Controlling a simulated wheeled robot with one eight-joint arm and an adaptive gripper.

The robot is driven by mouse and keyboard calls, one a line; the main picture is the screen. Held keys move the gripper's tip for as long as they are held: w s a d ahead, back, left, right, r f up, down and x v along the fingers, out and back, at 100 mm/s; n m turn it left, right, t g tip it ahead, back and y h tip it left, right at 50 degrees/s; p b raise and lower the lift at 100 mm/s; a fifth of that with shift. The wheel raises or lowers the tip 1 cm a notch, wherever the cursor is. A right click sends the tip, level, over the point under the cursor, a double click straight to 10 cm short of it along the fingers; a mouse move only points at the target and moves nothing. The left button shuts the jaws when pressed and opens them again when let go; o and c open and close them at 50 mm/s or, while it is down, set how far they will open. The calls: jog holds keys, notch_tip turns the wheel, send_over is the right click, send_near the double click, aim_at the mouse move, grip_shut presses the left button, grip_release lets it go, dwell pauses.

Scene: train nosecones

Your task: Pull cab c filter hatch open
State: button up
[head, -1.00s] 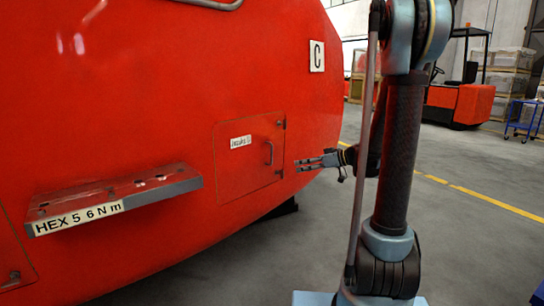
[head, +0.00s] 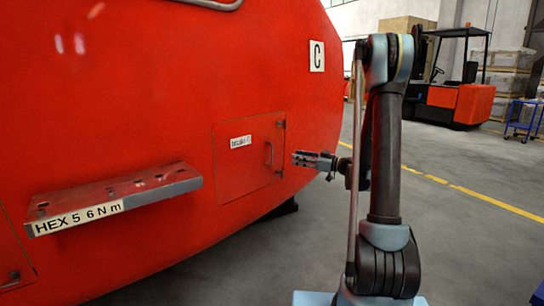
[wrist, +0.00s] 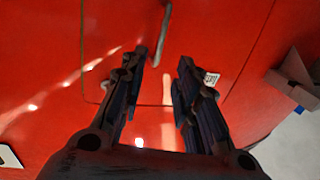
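The filter hatch (head: 235,170) is a red square panel, flush and shut in the red nosecone (head: 120,90), below the C plate (head: 317,56). It carries a small white label (head: 241,142) and a grey bar handle (head: 269,154) near its right edge. My gripper (head: 295,158) is just right of the hatch, pointing left at the handle with a gap. In the wrist view my gripper (wrist: 163,68) has its fingers apart with nothing between them.
Grey floor (head: 300,240) is open to the right. A forklift (head: 455,100) and a blue trolley (head: 522,118) stand far back.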

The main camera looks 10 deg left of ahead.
aim_at(271, 163)
jog(key=x, duration=1.4)
jog(key=shift+a, duration=0.1)
jog(key=shift+r, duration=0.1)
grip_shut()
